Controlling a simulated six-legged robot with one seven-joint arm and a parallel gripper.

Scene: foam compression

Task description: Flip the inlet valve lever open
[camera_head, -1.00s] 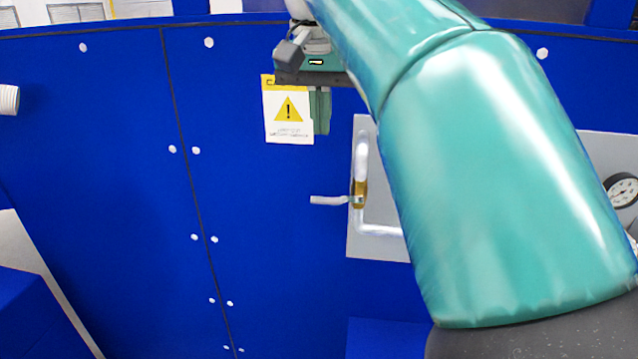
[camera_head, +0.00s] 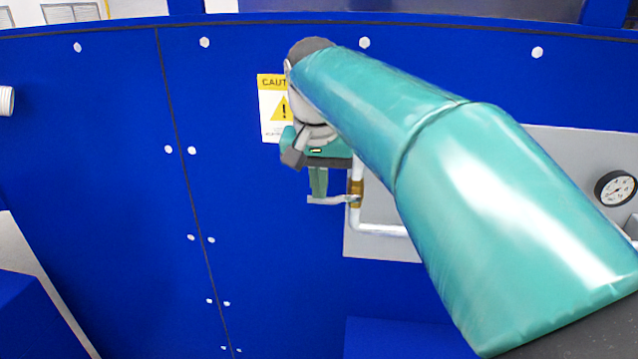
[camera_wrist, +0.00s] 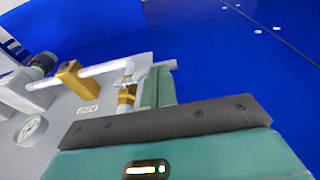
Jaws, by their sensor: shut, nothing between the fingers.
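The inlet valve lever (camera_head: 325,200) is a light grey handle that sticks out level to the left from a brass valve body (camera_head: 355,191) on a white pipe. My gripper (camera_head: 318,192) is shut and empty, its teal fingers pointing down with the tips at the lever in the head view. I cannot tell whether they touch it. In the wrist view, the shut fingers (camera_wrist: 158,88) are beside a brass valve (camera_wrist: 127,95), and the lever is not clearly visible.
A grey panel (camera_head: 375,247) carries the pipe, with a round gauge (camera_head: 616,189) at the right. A caution sign (camera_head: 270,105) is partly hidden behind my wrist. The blue wall (camera_head: 270,270) below the lever is clear. Another brass fitting (camera_wrist: 77,80) shows in the wrist view.

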